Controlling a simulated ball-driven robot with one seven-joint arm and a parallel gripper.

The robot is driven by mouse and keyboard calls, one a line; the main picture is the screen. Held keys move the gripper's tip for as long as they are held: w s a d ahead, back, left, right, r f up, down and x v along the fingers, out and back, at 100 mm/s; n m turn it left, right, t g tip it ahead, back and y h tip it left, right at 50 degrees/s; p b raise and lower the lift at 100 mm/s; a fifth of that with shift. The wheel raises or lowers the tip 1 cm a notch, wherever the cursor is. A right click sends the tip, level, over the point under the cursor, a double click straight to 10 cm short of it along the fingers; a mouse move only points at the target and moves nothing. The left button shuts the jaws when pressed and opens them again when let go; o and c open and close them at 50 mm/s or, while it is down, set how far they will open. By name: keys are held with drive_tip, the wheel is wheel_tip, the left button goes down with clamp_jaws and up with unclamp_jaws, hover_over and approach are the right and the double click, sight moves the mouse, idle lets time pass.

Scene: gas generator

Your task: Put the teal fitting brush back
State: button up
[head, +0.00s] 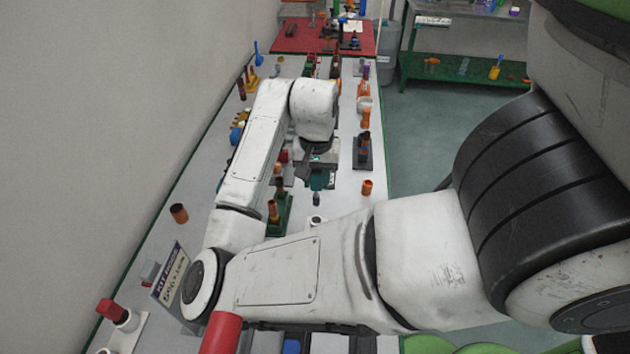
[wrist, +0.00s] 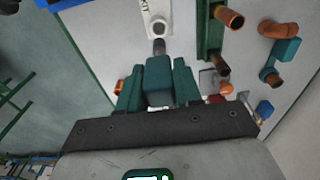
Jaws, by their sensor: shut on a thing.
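The teal fitting brush (wrist: 158,82) is between the two fingers of my gripper (wrist: 158,88), which is shut on it. Its dark, narrow tip (wrist: 159,47) points away from the gripper in the wrist view. In the head view my gripper (head: 318,172) hangs over the bench with the teal brush (head: 318,183) below it, tip down. A white holder (wrist: 157,12) with a round socket lies just beyond the tip in the wrist view. The holder's round socket (head: 316,220) also shows below the tip in the head view. I cannot tell the exact gap between them.
A green stand with copper-brown pipe pieces (wrist: 228,17) is right of the holder. An orange elbow fitting (wrist: 278,30) lies further right. In the head view an orange cup (head: 367,187) stands near the bench's right edge, and a brown cup (head: 179,213) stands at left.

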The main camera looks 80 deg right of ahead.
sight(317, 196)
drive_tip(key=shift+r, duration=0.1)
drive_tip(key=shift+f+b, duration=1.35)
drive_tip(key=shift+f, duration=1)
drive_tip(key=shift+p, duration=0.4)
drive_tip(key=shift+f, duration=0.2)
drive_tip(key=shift+f+b, duration=0.35)
drive_tip(key=shift+b, duration=0.05)
drive_tip(key=shift+f+b, duration=1.55)
drive_tip(key=shift+f, duration=0.65)
drive_tip(key=o, duration=1)
drive_tip(key=shift+o, duration=0.2)
